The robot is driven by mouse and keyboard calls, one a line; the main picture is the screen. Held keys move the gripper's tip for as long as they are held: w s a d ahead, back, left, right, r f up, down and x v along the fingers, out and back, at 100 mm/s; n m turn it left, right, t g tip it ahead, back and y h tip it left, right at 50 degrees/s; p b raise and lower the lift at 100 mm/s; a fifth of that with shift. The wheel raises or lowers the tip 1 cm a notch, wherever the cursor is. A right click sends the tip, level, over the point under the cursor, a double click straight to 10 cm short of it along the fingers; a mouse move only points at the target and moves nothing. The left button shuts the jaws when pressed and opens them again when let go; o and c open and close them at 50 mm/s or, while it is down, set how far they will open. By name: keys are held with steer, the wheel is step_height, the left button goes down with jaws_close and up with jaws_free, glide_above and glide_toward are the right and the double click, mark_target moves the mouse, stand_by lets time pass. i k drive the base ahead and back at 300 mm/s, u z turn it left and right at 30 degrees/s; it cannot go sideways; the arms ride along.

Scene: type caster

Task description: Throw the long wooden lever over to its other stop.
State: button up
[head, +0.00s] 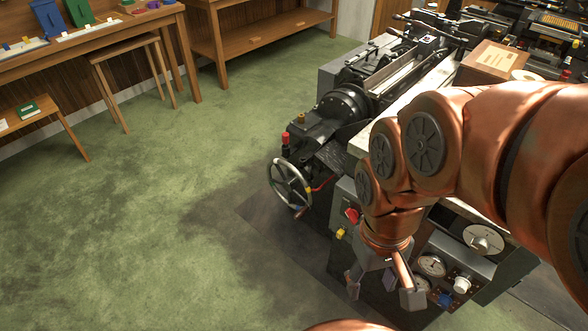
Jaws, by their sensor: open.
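The type caster (345,105), a dark grey and black machine, stands right of centre in the head view. I cannot make out the long wooden lever; my copper-coloured arm covers much of the machine's front. My gripper (382,292) points down in front of the lower control panel, its two grey fingertips apart, with nothing seen between them. The panel's round gauges (432,265) show just right of the gripper. I cannot tell whether the gripper touches anything.
A spoked handwheel (290,185) sticks out at the machine's left, near a red switch (352,215) and a yellow knob (340,233). A white dial (483,239) is right of the gripper. Green floor (150,220) is clear to the left. A wooden bench (90,38) stands far left.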

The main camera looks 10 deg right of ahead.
mark_target(463, 42)
steer(key=u, duration=0.55)
steer(key=k, duration=0.6)
steer(key=u, duration=0.4)
steer(key=i, duration=1.5)
steer(key=z, duration=0.4)
steer(key=i, duration=1.85)
steer(key=z, duration=0.7)
steer(key=i, duration=1.95)
steer(key=z, duration=1.75)
steer(key=i, duration=1.4)
steer(key=z, duration=0.95)
